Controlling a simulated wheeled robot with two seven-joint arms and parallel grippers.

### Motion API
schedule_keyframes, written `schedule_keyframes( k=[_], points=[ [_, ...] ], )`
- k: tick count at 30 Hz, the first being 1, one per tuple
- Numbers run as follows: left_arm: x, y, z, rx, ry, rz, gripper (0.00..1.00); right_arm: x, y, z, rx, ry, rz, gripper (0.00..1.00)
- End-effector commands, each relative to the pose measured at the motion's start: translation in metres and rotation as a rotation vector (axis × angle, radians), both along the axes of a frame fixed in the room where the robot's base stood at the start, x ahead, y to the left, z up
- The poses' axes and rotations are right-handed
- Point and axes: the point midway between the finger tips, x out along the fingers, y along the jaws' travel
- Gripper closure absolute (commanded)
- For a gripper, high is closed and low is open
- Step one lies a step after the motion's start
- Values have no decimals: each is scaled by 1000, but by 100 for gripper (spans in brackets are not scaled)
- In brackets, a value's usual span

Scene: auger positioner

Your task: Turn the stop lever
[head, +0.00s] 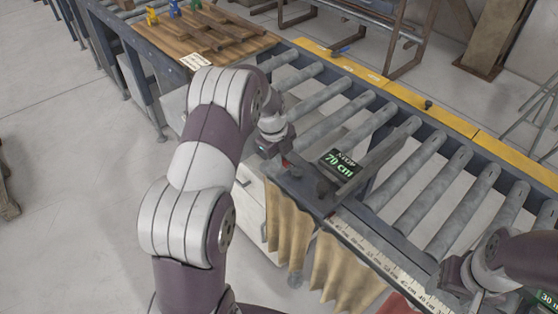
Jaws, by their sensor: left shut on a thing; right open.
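The stop with its display (342,163), which reads "STOP 70 cm", sits on the near rail of the roller conveyor. A dark bar (382,153) beside the display lies across the rollers. My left gripper (278,152) is at the near rail, left of the display, pointing down. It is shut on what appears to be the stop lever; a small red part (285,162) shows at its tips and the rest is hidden. My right gripper (452,274) is open at the lower right, by the near rail, apart from the stop.
A scale strip (372,253) runs along the near rail. A wooden board (215,38) with planks and small coloured clamps lies at the far left end. A yellow edge (447,119) borders the far side. Tan cloth (342,272) hangs below the near rail.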

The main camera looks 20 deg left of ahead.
Motion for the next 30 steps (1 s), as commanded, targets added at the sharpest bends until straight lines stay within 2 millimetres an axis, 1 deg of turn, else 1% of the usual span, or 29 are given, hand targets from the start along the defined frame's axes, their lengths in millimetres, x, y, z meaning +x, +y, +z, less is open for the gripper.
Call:
schedule_keyframes(
  k=[15,16,17,18,26,28,30],
  points=[
    [2,0,2,1,-4,-19,100,0,0,-2,0,0,0,40],
    [2,0,2,1,-5,-19,72,0,0,-2,0,0,0,40],
    [2,0,2,1,-4,-19,62,0,0,-2,0,0,0,40],
    [2,0,2,1,-4,-19,56,0,0,-2,0,0,0,40],
    [1,0,1,1,-1,-17,56,0,0,-3,0,0,0,40],
    [1,0,5,1,-4,-17,56,0,0,-5,0,0,0,40],
    [-1,1,15,1,-5,-17,56,0,0,-10,0,0,0,40]
  ],
)
